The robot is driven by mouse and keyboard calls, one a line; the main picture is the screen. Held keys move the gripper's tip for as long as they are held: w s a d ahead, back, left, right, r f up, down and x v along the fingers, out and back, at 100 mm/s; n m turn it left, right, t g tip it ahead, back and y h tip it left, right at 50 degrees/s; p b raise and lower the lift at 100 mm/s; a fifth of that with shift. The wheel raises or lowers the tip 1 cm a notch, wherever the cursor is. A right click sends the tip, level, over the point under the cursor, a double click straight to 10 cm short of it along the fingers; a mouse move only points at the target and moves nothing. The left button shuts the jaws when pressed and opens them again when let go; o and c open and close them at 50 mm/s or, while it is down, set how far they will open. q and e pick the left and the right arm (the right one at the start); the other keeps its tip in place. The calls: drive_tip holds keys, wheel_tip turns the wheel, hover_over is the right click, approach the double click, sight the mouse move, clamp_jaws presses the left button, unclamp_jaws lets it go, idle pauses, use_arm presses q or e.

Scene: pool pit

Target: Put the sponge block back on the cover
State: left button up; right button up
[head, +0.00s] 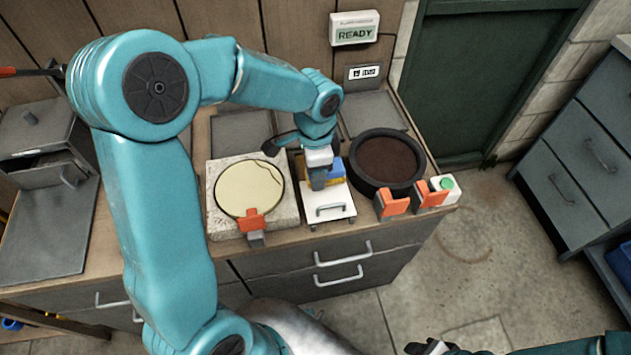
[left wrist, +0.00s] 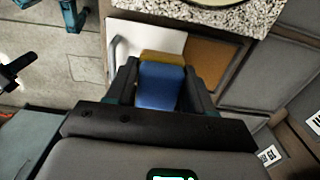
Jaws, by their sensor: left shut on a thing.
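The sponge block (head: 337,170) is blue with a yellow layer. My left gripper (head: 320,184) is shut on it, pointing down over the white cover (head: 328,208) with its grey handle. In the left wrist view the sponge block (left wrist: 160,86) sits between the two dark fingers of the left gripper (left wrist: 160,92). The white cover (left wrist: 150,42) lies beyond it, with a brown panel beside it. I cannot tell whether the sponge touches the cover. My right gripper (head: 430,347) shows only in part at the bottom edge; its jaws are unclear.
A speckled stone block (head: 220,222) with a round pale top and an orange clip stands left of the cover. A round black-rimmed basin (head: 357,175), orange clips and a white box with a green button (head: 446,185) stand right. A READY sign (head: 354,30) hangs behind.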

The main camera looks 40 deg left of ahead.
use_arm(q)
wheel_tip(320, 180, down, 4)
drive_tip(key=shift+f, duration=0.25)
drive_tip(key=shift+d, duration=0.1)
drive_tip(key=shift+b, duration=0.35)
drive_tip(key=o, duration=1.4)
drive_tip(key=shift+f, duration=0.1)
drive_tip(key=shift+r+p, duration=0.3)
wheel_tip(320, 180, up, 12)
drive_tip(key=shift+f+p, duration=0.1)
drive_tip(key=shift+p, duration=0.4)
